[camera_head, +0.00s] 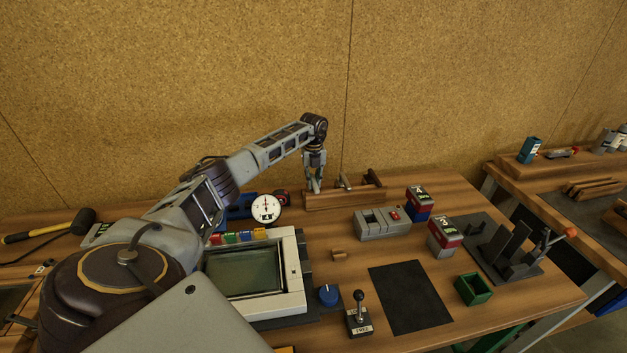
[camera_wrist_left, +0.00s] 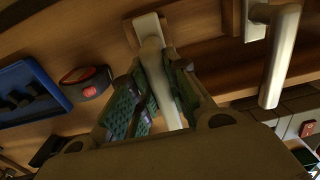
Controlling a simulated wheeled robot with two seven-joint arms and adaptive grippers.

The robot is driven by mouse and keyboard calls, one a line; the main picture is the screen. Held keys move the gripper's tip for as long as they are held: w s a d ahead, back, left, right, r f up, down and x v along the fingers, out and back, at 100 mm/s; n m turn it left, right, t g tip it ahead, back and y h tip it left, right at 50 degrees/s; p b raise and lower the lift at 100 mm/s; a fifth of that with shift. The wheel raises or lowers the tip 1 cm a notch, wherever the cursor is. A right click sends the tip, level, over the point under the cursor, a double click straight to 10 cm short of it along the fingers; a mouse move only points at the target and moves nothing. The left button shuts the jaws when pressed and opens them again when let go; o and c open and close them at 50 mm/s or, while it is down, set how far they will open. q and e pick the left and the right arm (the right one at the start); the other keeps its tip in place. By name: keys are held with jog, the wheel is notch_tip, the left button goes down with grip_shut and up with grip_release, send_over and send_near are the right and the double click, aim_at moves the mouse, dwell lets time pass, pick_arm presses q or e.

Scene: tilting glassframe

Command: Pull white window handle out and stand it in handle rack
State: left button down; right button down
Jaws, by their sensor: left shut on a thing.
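My left gripper (camera_head: 314,182) reaches down at the left end of the wooden handle rack (camera_head: 345,199) at the back of the bench. In the left wrist view its green-padded fingers (camera_wrist_left: 155,97) are shut on the lever of a white handle (camera_wrist_left: 150,45), whose pale base plate is against brown wood. I cannot tell how deep its end sits in the rack. A second pale handle (camera_wrist_left: 280,55) stands to its right. In the head view, other handles (camera_head: 344,181) stand in the rack to the right. The white window frame (camera_head: 292,270) lies on the bench in front. My right gripper does not show.
A round gauge (camera_head: 266,209) stands left of the rack. A grey box with a red button (camera_head: 382,223), a black mat (camera_head: 410,297), a green open box (camera_head: 473,289) and a small lever (camera_head: 360,312) stand in front and right. The cork wall (camera_head: 240,80) rises behind.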

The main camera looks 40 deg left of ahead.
pick_arm(q)
jog(key=shift+f, duration=0.25)
jog(key=c, duration=1.3)
grip_release()
notch_tip(320, 180, up, 12)
jog(key=shift+s+d+f, duration=0.1)
jog(key=shift+f, duration=0.05)
dwell(0.7)
